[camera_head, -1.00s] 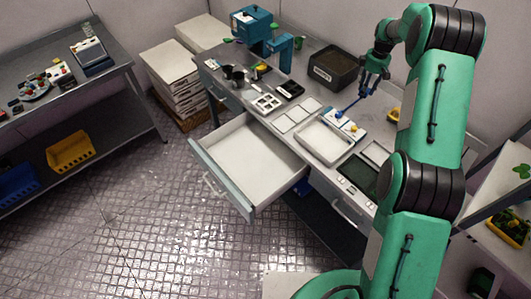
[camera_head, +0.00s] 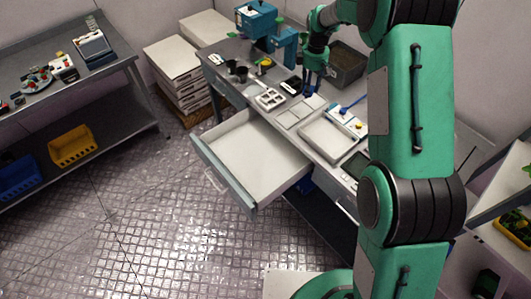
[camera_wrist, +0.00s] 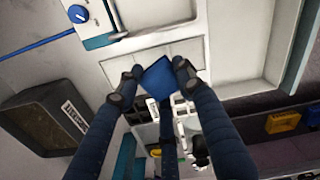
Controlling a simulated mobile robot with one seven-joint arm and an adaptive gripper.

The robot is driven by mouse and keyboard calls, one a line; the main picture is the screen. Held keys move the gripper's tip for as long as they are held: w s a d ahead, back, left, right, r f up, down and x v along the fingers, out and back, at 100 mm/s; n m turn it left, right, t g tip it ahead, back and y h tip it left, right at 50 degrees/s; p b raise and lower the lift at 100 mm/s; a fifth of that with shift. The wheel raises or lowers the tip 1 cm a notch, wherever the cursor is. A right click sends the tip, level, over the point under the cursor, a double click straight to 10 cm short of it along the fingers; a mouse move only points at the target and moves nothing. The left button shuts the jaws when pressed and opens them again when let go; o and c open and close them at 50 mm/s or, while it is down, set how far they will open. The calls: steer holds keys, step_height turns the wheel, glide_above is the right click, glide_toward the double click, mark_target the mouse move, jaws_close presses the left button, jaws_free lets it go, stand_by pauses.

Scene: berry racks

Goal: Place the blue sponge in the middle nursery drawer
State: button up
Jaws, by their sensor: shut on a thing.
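The blue sponge (camera_wrist: 157,78) is pinched between the fingertips of my gripper (camera_head: 312,88), seen from above in the wrist view. My gripper is above the worktop, near the flat grey-white plates. In the head view the sponge cannot be told apart from the dark blue fingers. The nursery drawer (camera_head: 222,177) is pulled out from the front of the bench; its white inside looks empty. The drawer lies to the left of and below my gripper in the head view, and its pale inside shows at the upper right in the wrist view (camera_wrist: 238,35).
A white tray (camera_head: 303,137) and a device with a blue knob stand right of the plates. A dark labelled crate (camera_head: 347,62) is behind my gripper. A blue machine (camera_head: 258,22) and small items crowd the back worktop. Floor left of the drawer is clear.

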steer(key=s+a+f+n+b, duration=0.1)
steer(key=s+a+n+b, duration=0.25)
steer(key=s+a, duration=2.2)
steer(key=shift+n, duration=0.25)
steer(key=f, duration=0.8)
steer(key=w+f, duration=0.1)
steer(key=f, duration=0.8)
steer(key=f+p, duration=0.1)
steer(key=f, duration=0.8)
steer(key=shift+w, duration=0.15)
steer(key=b, duration=0.1)
glide_above(234, 151)
steer(key=shift+w+a+f, duration=0.15)
steer(key=shift+f, duration=0.55)
steer(key=shift+f, duration=1.7)
